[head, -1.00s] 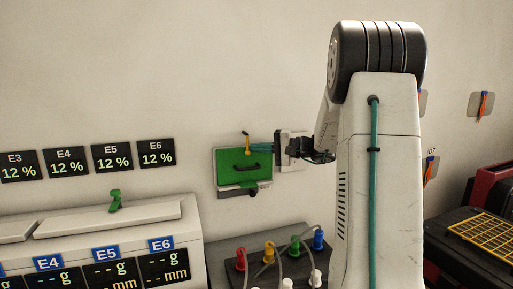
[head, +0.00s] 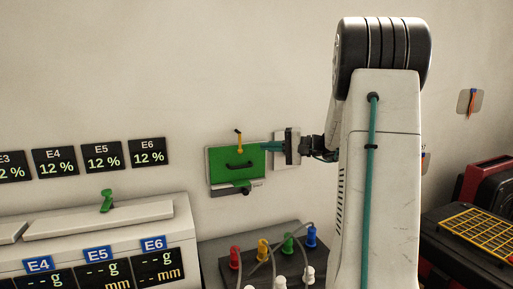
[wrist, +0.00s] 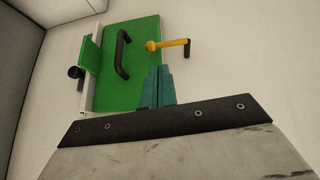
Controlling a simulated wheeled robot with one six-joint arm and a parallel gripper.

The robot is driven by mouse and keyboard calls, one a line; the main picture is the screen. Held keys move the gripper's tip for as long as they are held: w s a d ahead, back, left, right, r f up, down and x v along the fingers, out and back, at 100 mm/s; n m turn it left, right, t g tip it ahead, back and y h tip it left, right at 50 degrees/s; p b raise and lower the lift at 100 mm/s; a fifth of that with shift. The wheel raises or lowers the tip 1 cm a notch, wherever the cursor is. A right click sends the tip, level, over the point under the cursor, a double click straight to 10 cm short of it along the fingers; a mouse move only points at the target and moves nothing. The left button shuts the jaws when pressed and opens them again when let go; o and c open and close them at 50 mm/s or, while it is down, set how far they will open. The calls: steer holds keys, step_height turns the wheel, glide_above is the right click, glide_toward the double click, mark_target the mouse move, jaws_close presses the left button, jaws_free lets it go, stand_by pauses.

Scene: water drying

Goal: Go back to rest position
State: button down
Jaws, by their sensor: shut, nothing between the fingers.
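My gripper (head: 274,148) is in front of the wall, at the right edge of a green panel (head: 232,163) with a black handle. Its teal fingers (wrist: 153,88) are together with nothing between them, and in the wrist view they overlap the lower right part of the green panel (wrist: 125,75). A yellow lever (head: 239,140) sits above the panel, and it also shows in the wrist view (wrist: 168,44) beside the black handle (wrist: 122,54). Whether the fingers touch the panel cannot be told. My arm hides part of the wall to the right.
A white machine (head: 100,222) with a green latch (head: 106,200) stands at the left. A dark box with red (head: 235,257), yellow, green and blue plugs is below the panel. A yellow grid (head: 487,233) lies on dark equipment at the right. The wall above is clear.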

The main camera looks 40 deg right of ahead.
steer(key=shift+v, duration=1.05)
steer(key=s+a+f+n+g+h, duration=0.1)
steer(key=s+a+f+g, duration=0.35)
steer(key=a, duration=0.45)
steer(key=s+a+f+g, duration=0.4)
steer(key=s+a+g, duration=0.2)
steer(key=a, duration=0.3)
steer(key=s+a+n+g+h, duration=0.2)
steer(key=s+a+n+h, duration=0.6)
steer(key=s+a, duration=0.7)
steer(key=shift+s+r+n+h, duration=0.3)
steer(key=shift+s+r+n, duration=0.05)
steer(key=shift+s+n, duration=0.5)
